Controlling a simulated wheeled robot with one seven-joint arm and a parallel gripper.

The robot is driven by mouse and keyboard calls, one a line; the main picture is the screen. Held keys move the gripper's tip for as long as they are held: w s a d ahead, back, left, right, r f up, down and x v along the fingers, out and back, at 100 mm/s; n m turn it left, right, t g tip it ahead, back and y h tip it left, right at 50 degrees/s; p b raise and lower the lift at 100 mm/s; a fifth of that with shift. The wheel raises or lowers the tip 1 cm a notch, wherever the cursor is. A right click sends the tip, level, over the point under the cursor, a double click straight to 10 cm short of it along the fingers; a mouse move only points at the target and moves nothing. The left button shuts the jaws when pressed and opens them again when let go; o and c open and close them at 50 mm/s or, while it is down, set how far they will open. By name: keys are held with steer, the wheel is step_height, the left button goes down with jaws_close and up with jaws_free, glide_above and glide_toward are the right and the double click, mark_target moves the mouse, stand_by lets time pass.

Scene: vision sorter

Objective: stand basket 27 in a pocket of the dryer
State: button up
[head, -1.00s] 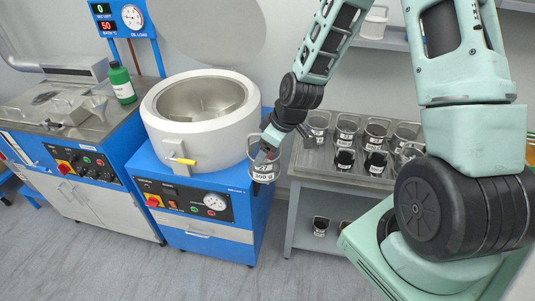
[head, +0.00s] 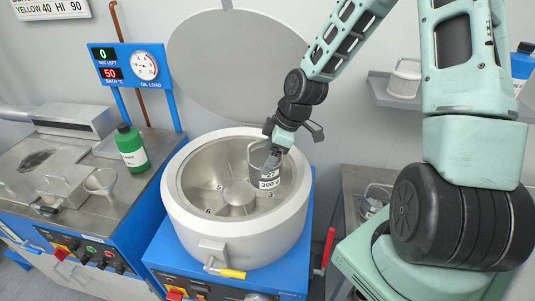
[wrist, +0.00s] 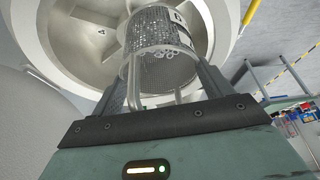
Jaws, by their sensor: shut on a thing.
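A wire basket (head: 266,177) with a label reading 300 g hangs in my gripper (head: 272,158); its number is not clearly readable now. In the wrist view the mesh basket (wrist: 160,45) sits between the two fingers, held by its bail handle, and metallic contents glint through the mesh. The dryer (head: 186,226) is a round, pale drum with its lid (head: 235,55) raised behind it. Numbered pockets surround a central hub (head: 238,193) inside. The basket is over the right part of the open drum; I cannot tell whether its bottom is inside a pocket.
A green bottle (head: 131,148) stands on the steel counter (head: 50,145) left of the dryer. A red-handled lever (head: 327,248) rises at the dryer's right front. A steel bench with another basket (head: 372,205) is at the right, partly behind my arm.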

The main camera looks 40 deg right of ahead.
steer(key=shift+w+f, duration=0.1)
steer(key=shift+w, duration=0.25)
step_height(320, 180, down, 21)
steer(key=s+b, duration=0.1)
steer(key=b, duration=1.7)
steer(key=shift+r, duration=0.2)
steer(key=o, duration=1.5)
steer(key=shift+s, duration=0.1)
steer(key=shift+c, duration=0.2)
steer(key=shift+d+r, duration=0.15)
steer(key=shift+r, duration=0.3)
steer(key=shift+o, duration=0.3)
steer(key=w+a+p+v, duration=0.1)
steer(key=p+v, duration=0.5)
steer(key=v, duration=1.3)
steer(key=shift+w+r+t, duration=0.3)
steer(key=shift+r, duration=0.05)
steer(key=shift+a, duration=0.1)
